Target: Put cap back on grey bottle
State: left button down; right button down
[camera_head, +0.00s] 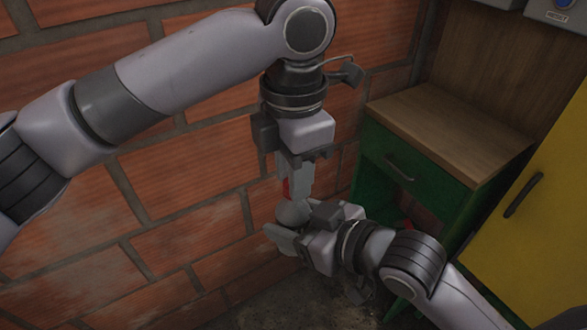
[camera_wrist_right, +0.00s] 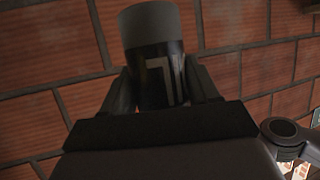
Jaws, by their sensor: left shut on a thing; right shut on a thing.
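The grey bottle (camera_head: 292,212) is in my right gripper (camera_head: 294,226), low in the middle of the head view. In the right wrist view the bottle (camera_wrist_right: 157,75) shows a grey end and a dark band with a pale mark, with the fingers on both sides of it. The fingers hide most of the cap. I cannot tell whether the cap touches the bottle.
A brick wall (camera_head: 180,215) stands close behind both grippers. A green cabinet with a wooden top (camera_head: 450,125) is at the right, beside a yellow door (camera_head: 540,200).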

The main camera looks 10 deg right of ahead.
dwell(0.3)
pick_arm(q)
jog(key=c, duration=0.9)
grip_release()
jog(key=shift+c, duration=0.3)
